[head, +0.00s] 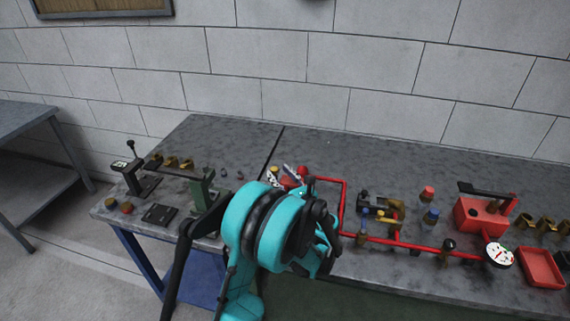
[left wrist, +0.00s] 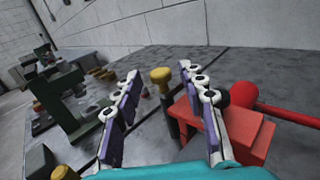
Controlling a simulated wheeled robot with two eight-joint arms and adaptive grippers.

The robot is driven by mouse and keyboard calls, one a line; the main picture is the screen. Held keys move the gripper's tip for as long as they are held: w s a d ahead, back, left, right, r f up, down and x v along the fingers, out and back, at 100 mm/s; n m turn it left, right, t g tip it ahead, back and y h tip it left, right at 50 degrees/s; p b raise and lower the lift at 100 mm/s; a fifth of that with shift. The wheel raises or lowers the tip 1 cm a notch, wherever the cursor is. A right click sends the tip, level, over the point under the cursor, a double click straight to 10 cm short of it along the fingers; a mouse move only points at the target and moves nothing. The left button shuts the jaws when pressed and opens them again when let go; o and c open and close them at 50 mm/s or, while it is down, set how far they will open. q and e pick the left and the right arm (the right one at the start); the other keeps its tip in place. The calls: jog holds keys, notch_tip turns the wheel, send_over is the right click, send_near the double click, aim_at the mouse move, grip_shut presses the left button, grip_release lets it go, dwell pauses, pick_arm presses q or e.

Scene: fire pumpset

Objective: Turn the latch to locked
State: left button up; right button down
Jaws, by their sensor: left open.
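My left gripper (head: 287,173) is over the middle of the bench, mostly hidden behind its own teal arm in the head view. In the left wrist view, the left gripper (left wrist: 160,76) is open, with its two purple-and-white fingers apart and nothing between their pads. A yellow knob (left wrist: 161,76) on a dark stem shows beyond the fingertips, in the gap between them. A red block (left wrist: 245,125) with a dark round part stands beside the right finger, partly hidden by it. I cannot tell for sure which part is the latch. My right gripper is not in view.
A red pipe (head: 345,205) runs along the bench to a white gauge (head: 499,256) and a red pump-like box (head: 478,216). A green clamp-like fixture (head: 203,188) stands left of my arm. A red tray (head: 541,267) lies at right. The back strip of the bench is clear.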

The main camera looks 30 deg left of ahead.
aim_at(273, 167)
pick_arm(q)
jog(key=shift+w+a+f, duration=0.1)
jog(key=shift+a+f, duration=0.05)
jog(key=shift+f, duration=0.1)
jog(key=shift+w+a, duration=0.2)
jog(key=shift+a, duration=0.15)
jog(key=b+x, duration=0.2)
jog(key=x, duration=0.4)
jog(key=shift+w+a, duration=0.15)
jog(key=shift+a, duration=0.15)
grip_shut()
